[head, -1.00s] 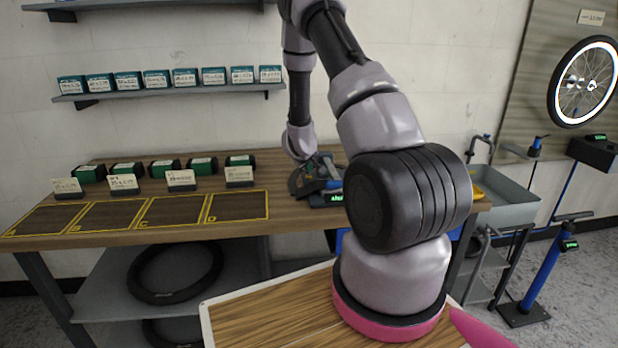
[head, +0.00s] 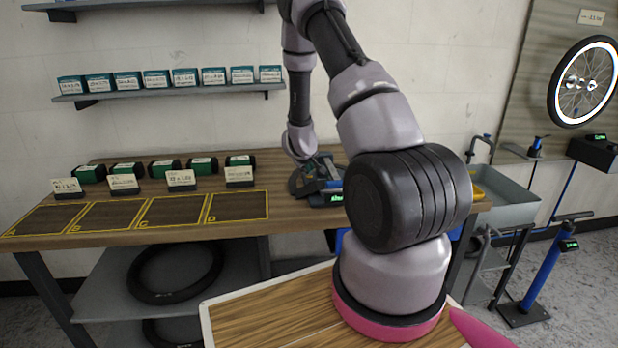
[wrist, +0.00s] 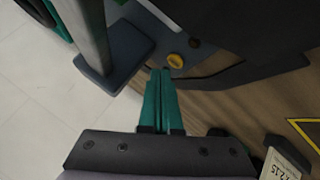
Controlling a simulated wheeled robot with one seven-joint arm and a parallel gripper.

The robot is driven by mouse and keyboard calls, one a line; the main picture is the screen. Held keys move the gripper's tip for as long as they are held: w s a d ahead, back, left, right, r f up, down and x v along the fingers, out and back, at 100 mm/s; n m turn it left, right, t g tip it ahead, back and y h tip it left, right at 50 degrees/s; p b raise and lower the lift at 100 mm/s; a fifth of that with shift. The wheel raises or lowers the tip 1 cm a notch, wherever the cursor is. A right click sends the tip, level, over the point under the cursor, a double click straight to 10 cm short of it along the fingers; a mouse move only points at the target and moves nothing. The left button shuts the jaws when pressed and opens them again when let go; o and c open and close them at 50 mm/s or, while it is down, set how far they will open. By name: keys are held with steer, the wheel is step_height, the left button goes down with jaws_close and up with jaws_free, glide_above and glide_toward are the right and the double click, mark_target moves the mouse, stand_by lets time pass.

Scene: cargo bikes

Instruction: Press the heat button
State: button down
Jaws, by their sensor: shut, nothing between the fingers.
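My gripper (wrist: 162,78) shows in the wrist view as two green fingers held together, shut and empty. Its tips are beside a small round yellow-orange button (wrist: 175,61) on a dark blue-grey machine part (wrist: 190,30); I cannot tell whether they touch it. No label on the button can be read. In the head view the machine (head: 326,172) stands on the bench with a green lit display (head: 336,198). My arm hides part of the machine there, and the button cannot be made out.
The wooden bench (head: 240,227) carries marked squares and label cards (head: 181,180) left of the machine. A grey upright post with a foot (wrist: 118,55) stands close left of my fingers. A sink (head: 510,208) is at the right.

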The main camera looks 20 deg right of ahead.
steer(key=shift+f, duration=0.15)
stand_by(0.5)
steer(key=shift+f, duration=0.25)
steer(key=shift+f, duration=0.4)
stand_by(0.6)
steer(key=shift+r, duration=0.8)
steer(key=shift+r, duration=2.55)
